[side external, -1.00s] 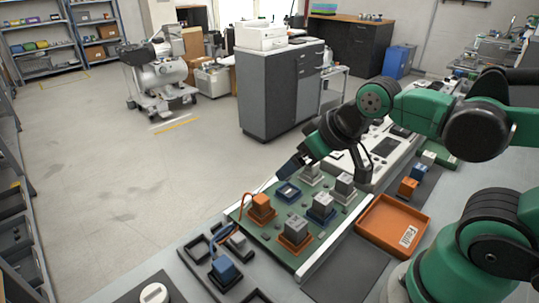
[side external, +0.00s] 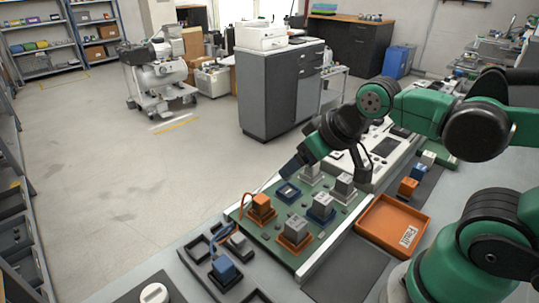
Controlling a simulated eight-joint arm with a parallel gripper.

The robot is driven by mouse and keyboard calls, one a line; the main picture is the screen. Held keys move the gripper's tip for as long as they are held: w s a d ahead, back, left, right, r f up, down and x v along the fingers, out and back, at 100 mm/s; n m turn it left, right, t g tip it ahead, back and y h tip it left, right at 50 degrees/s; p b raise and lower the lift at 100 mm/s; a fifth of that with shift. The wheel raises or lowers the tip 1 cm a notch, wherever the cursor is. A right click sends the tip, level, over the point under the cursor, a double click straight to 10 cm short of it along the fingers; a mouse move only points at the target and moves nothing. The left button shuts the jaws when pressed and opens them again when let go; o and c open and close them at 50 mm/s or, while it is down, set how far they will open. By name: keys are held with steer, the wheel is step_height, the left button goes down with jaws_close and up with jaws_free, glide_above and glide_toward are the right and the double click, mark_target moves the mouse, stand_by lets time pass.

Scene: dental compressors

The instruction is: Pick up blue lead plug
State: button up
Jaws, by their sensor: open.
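The blue lead plug (side external: 224,268) is a small blue block with a blue lead. It sits in a dark square holder on the grey bench at the front left, beside the green board. Its lead loops up behind it toward a grey block (side external: 237,241). My gripper (side external: 289,170) is up over the far left part of the green board (side external: 270,232), well behind and to the right of the blue plug. It is open, with nothing visible in it. Its fingers look small and partly overlap in this view.
An orange plug (side external: 261,206) with an orange lead stands on the board between my gripper and the blue plug. Several grey blocks stand on the board, one of them a grey block in an orange socket (side external: 295,231). An orange tray (side external: 371,238) lies to the right.

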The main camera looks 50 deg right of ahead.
steer(key=g, duration=0.7)
glide_above(223, 263)
steer(key=f, duration=0.4)
steer(key=shift+w+d+f, duration=0.1)
steer(key=shift+d+f, duration=0.1)
steer(key=shift+d, duration=0.05)
steer(key=shift+a+f, duration=0.2)
steer(key=shift+a, duration=0.05)
steer(key=shift+f, duration=2.75)
jaws_close()
